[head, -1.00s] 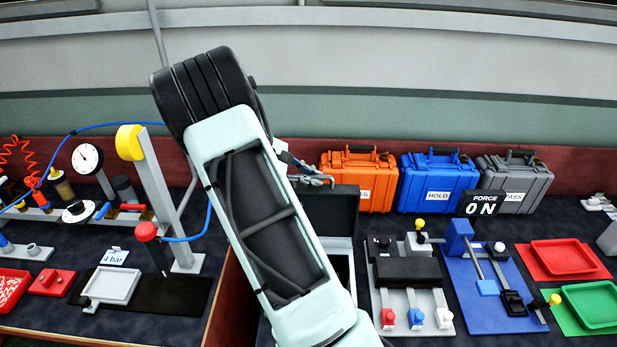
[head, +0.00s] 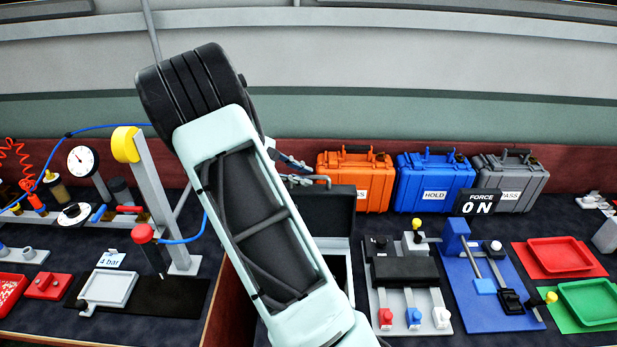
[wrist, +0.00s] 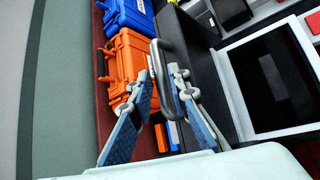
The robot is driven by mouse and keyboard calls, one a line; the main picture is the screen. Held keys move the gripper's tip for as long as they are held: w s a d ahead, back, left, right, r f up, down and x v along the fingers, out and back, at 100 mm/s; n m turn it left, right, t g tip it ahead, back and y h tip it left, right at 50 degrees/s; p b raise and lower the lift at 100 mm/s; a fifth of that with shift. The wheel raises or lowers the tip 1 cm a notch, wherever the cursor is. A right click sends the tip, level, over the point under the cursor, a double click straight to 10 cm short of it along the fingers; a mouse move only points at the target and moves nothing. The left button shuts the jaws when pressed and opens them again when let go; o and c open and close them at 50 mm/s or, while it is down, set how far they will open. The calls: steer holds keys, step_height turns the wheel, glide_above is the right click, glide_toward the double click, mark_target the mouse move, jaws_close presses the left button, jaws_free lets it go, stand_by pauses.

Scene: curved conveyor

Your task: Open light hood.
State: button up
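The light hood (head: 338,208) is a dark box lid with a curved handle (head: 312,180). It stands raised at the back of a pale-rimmed box (head: 347,262), partly hidden behind my arm in the head view. In the wrist view the hood's dark panel (wrist: 205,85) stands beside the pale-framed opening (wrist: 240,105). My gripper (wrist: 160,72) is open, its two blue-padded fingers spread, with the handle (wrist: 163,85) showing between them or just beyond. Contact cannot be told. In the head view, only one finger of my gripper (head: 291,162) shows clearly, up and left of the handle.
Orange (head: 352,182), blue (head: 434,183) and grey (head: 509,184) cases stand along the back wall. Right of the box are a switch fixture (head: 408,285), a blue fixture (head: 485,290) and red (head: 560,257) and green (head: 590,300) trays. A yellow-topped post (head: 150,200) stands left.

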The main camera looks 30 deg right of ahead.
steer(key=v, duration=0.9)
steer(key=shift+a, duration=0.15)
